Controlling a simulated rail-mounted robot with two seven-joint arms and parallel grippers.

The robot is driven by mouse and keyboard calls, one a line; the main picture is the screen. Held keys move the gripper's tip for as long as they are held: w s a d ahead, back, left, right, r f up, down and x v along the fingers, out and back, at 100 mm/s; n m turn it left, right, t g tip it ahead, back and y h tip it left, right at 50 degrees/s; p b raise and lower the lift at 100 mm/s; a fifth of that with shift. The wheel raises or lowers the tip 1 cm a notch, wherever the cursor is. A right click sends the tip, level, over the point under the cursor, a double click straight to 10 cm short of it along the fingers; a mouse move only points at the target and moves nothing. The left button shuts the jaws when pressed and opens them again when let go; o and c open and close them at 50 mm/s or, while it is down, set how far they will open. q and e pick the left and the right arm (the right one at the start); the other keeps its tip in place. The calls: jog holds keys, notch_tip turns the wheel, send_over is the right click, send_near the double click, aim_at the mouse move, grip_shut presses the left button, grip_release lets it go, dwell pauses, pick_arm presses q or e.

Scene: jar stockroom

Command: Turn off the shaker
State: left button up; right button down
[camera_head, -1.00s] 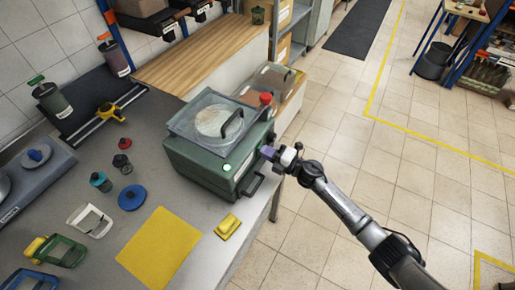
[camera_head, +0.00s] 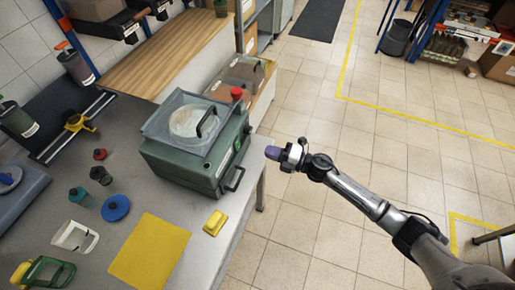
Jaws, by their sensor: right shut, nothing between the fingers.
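The shaker (camera_head: 190,165) is a dark green box under a clear lid, on the grey bench. A pale round disc (camera_head: 190,122) shows under the lid, with a black handle in front of it. A red knob (camera_head: 236,93) stands at its back right corner. My left gripper is not in view.
A yellow cloth (camera_head: 150,252) and a yellow block (camera_head: 214,222) lie in front of the shaker. A blue lid (camera_head: 116,208) and several small jars stand to its left. A wooden shelf (camera_head: 165,58) is behind.

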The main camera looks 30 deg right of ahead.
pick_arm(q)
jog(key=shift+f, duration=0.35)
pick_arm(e)
jog(key=shift+r+v, duration=0.15)
jog(key=shift+v, duration=0.75)
jog(key=shift+r+v, duration=0.2)
jog(key=shift+v, duration=0.75)
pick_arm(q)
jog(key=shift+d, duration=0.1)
